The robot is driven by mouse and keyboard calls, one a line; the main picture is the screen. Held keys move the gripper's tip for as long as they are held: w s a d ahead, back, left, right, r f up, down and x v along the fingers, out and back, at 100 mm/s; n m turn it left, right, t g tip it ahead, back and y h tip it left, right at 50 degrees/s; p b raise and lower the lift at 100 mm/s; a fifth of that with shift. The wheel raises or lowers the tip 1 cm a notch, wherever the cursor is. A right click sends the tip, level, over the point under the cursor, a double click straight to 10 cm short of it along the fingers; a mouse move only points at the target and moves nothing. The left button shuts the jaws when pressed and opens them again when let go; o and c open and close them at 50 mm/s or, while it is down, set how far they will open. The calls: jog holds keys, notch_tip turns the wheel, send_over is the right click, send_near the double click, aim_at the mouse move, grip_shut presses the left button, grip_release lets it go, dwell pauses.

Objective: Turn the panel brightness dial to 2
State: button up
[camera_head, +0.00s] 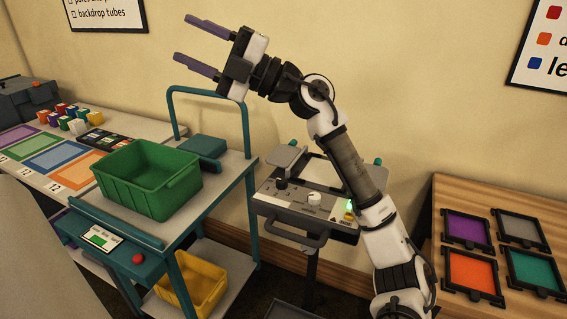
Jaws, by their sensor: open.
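The control panel (268,200) is a grey sloped face on a dark stand in the middle of the view. It carries a dark knob (281,184) at the left and a pale round dial (314,199) near the middle. A green light (349,205) glows at the right, close to a small yellow part. The panel's markings are too small to read, so I cannot tell which knob is for brightness or where it points. My gripper (183,39) is open and empty, high at the upper left, well away from the panel. My arm hides part of the panel's right side.
A teal cart (223,175) with a green bin (150,180) stands left of the panel. A dark handle (290,234) juts from the panel's front. A wooden table (440,190) with coloured framed squares is at right. The wall is close behind.

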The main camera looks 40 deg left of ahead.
jog(key=s+a+f+t+h, duration=0.2)
jog(key=a+f+t+h, duration=0.15)
jog(key=f+h, duration=0.35)
jog(key=m+t+h, duration=0.9)
jog(key=t+h, duration=0.2)
jog(key=h, duration=0.1)
send_near(282, 180)
jog(key=shift+g, duration=0.25)
notch_tip(282, 180, down, 8)
jog(key=shift+w+d+f+p, duration=0.15)
jog(key=shift+f+p, duration=0.1)
jog(key=shift+p, duration=0.75)
jog(key=c, duration=1)
jog(key=shift+n, duration=0.4)
